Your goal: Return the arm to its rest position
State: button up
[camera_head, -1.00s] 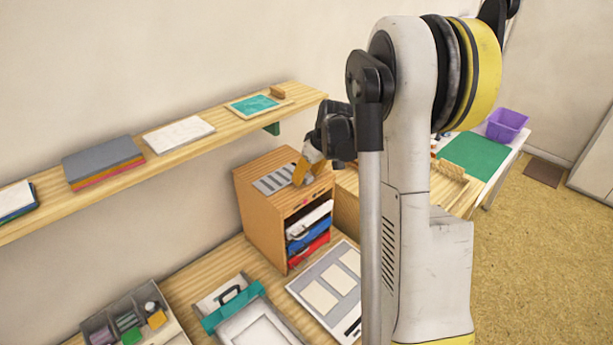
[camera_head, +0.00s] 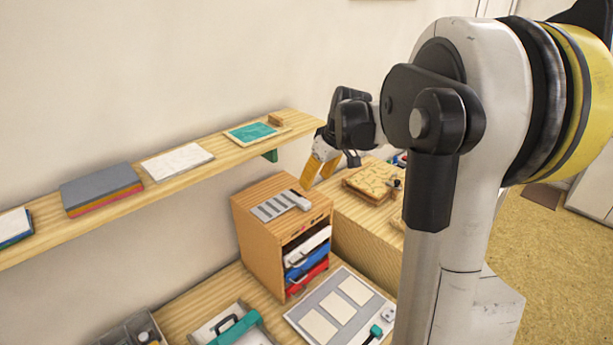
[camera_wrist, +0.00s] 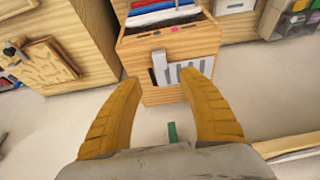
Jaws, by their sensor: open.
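My gripper (camera_head: 320,170) has yellow fingers and hangs in the air above and just behind the right side of the wooden drawer cabinet (camera_head: 262,232). Its fingers are spread and nothing is between them. In the wrist view my gripper (camera_wrist: 160,115) also shows empty, with the cabinet (camera_wrist: 185,42) beyond the fingertips. A grey slotted piece (camera_head: 280,205) lies on top of the cabinet. My arm rises at the right of the head view and hides part of the table behind it.
A wooden board (camera_head: 372,180) lies on the right-hand bench. A grey panel with pale squares (camera_head: 338,305) lies before the cabinet. Open floor (camera_head: 545,265) is at right.

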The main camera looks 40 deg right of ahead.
jog(key=shift+a, duration=0.15)
jog(key=s+a+f+t+b, duration=0.1)
jog(key=s+a+f+b, duration=0.3)
jog(key=s+a, duration=0.2)
jog(key=s+a+f+m+t+b, duration=0.1)
jog(key=s+a+f+b, duration=0.3)
jog(key=s+a, duration=0.3)
jog(key=s+a+f+b, duration=0.4)
jog(key=s+a, duration=0.3)
jog(key=a, duration=0.6)
jog(key=shift+m+t+h+b, duration=0.3)
jog(key=shift+t+b, duration=0.1)
jog(key=shift+b, duration=0.15)
